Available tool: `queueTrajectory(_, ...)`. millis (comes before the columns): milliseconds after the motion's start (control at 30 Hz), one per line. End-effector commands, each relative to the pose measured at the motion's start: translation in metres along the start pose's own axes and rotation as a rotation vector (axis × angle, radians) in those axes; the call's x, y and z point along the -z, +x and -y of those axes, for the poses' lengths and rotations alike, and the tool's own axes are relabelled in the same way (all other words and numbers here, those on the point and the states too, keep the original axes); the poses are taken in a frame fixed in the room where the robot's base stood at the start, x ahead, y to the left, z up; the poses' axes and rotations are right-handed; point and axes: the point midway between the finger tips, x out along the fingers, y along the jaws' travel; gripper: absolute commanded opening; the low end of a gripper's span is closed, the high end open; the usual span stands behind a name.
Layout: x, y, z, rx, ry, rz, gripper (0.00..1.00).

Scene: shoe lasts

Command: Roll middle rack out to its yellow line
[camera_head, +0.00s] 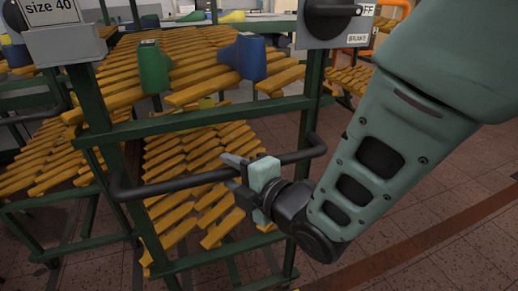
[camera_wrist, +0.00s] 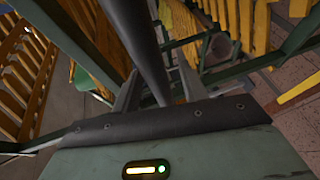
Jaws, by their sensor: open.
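The rack in front of me has a dark green frame (camera_head: 205,126) and sloping yellow slatted shelves. Its black handle bar (camera_head: 180,184) runs across the front, and it also shows in the wrist view (camera_wrist: 140,40). My gripper (camera_head: 233,172) is open at the middle of this bar. In the wrist view the bar runs between the two fingers of my gripper (camera_wrist: 157,85); I cannot tell whether they touch it. A black brake knob (camera_head: 330,18) sits on a grey box at the rack's upper right, beside the letters "FF" and a "BRAKE" label.
A green last (camera_head: 153,68) and a blue last (camera_head: 250,56) stand on the top shelf. A "size 40" sign (camera_head: 48,11) and another rack (camera_head: 40,165) are at left. A yellow strip (camera_wrist: 299,91) shows at the wrist view's right. Tiled floor (camera_head: 440,200) at right looks clear.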

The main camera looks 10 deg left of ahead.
Motion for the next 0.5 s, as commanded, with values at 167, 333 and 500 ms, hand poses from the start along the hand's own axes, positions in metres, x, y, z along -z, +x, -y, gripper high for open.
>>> queueTrajectory(167,-0.001,-0.015,-0.001,0.0,0.001,0.001,0.43)
queueTrajectory(333,-0.001,-0.046,0.0,0.001,0.0,0.001,0.43)
queueTrajectory(500,0.0,-0.075,-0.002,0.002,0.0,0.001,0.43)
